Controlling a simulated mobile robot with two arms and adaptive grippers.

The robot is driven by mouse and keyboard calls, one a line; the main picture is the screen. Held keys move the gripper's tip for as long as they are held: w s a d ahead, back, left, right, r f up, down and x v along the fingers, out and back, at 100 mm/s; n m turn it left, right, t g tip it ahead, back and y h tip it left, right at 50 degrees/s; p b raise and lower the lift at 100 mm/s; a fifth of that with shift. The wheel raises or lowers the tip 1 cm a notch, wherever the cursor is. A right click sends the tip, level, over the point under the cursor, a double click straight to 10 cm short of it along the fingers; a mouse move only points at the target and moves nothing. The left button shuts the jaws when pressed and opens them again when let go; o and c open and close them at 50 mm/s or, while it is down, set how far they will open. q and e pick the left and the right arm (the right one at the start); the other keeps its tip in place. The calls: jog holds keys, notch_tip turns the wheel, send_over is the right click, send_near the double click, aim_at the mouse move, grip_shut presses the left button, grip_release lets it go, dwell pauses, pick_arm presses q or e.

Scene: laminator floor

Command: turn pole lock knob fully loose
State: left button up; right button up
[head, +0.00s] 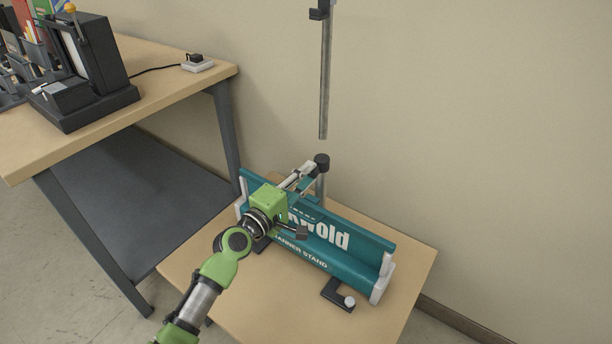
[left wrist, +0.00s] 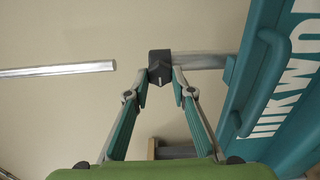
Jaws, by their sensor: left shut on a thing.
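The pole lock knob (head: 321,159) is a dark cap on top of a short grey lower pole (head: 320,188) at the back of the teal banner stand (head: 345,240). It also shows in the left wrist view as a dark faceted knob (left wrist: 160,67). My left gripper (left wrist: 160,88) is shut on the knob, with one teal fingertip on each side. The upper pole (head: 325,80) stands in line above the knob, with a visible gap between them. In the left wrist view its end (left wrist: 60,69) lies left of the knob. My right gripper is in neither view.
The stand sits on a small wooden table (head: 205,270) with feet sticking out in front. The wall is close behind. A taller bench (head: 165,85) at left carries a dark machine (head: 90,75) and a power socket (head: 198,65). The small table's right end is clear.

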pick_arm(q)
jog(key=o, duration=1.1)
jog(key=v, duration=1.2)
